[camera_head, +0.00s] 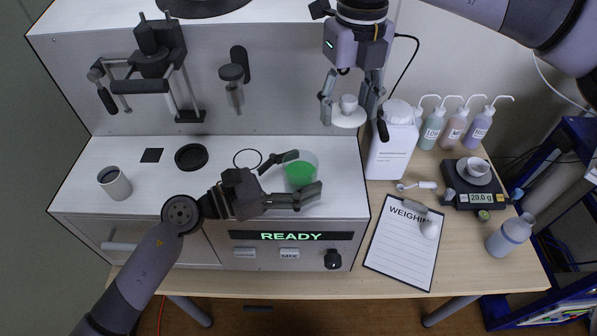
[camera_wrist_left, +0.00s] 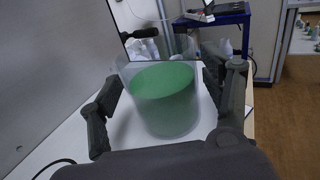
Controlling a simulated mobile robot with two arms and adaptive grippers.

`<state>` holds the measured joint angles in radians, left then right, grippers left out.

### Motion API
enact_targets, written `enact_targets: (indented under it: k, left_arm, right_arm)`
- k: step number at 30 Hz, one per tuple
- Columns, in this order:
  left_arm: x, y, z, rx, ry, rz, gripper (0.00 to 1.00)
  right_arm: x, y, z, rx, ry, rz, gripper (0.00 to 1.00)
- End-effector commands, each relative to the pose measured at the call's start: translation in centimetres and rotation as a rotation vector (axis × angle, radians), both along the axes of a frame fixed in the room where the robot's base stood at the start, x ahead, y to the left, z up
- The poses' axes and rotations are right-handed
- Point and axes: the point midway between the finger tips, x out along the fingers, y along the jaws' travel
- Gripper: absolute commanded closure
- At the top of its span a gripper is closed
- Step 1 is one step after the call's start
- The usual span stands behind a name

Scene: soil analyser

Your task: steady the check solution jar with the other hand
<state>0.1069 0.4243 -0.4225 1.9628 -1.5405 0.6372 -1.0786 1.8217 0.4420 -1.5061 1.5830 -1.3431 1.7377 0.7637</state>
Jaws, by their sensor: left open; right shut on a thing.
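The check solution jar, a clear round vessel with green contents (camera_head: 300,172), stands on the analyser's white deck above the READY display. It fills the middle of the left wrist view (camera_wrist_left: 165,98), upright and open at the top. My left gripper (camera_head: 306,174) is open, with one finger on either side of the jar. Whether the fingers touch its wall cannot be told. My right gripper (camera_head: 351,103) is shut on a white round piece with a raised knob-like middle (camera_head: 348,116), held above and right of the jar.
A white bottle (camera_head: 391,148) stands right of the deck, near my right gripper. A black ring (camera_head: 191,157) and a grey cup (camera_head: 115,183) are on the deck's left. A clipboard (camera_head: 402,247), a balance (camera_head: 461,190) and several wash bottles (camera_head: 455,128) occupy the right bench.

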Motion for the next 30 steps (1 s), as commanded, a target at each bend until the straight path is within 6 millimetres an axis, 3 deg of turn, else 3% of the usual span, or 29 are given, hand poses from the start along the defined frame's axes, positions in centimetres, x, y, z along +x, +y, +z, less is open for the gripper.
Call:
enact_targets:
  k: [11, 14, 24, 30]
  left_arm:
    - [-0.1, 0.4, 0.3, -0.004, -0.003, 0.002, 0.26]
    - [-0.6, 1.5, 0.1, -0.002, -0.001, 0.003, 0.26]
    - [-3.7, 7.8, 0.1, -0.001, 0.002, 0.002, 0.26]
    - [-4.8, 10.2, 0.1, -0.002, 0.0, 0.001, 0.26]
  right_arm:
    - [0.0, 0.0, 0.0, 0.0, 0.0, 0.0, 0.8]
    - [0.0, 0.0, 0.0, 0.0, 0.0, 0.0, 0.8]
    - [0.0, 0.0, 0.0, 0.0, 0.0, 0.0, 0.8]
    - [0.0, 0.0, 0.0, 0.0, 0.0, 0.0, 0.8]
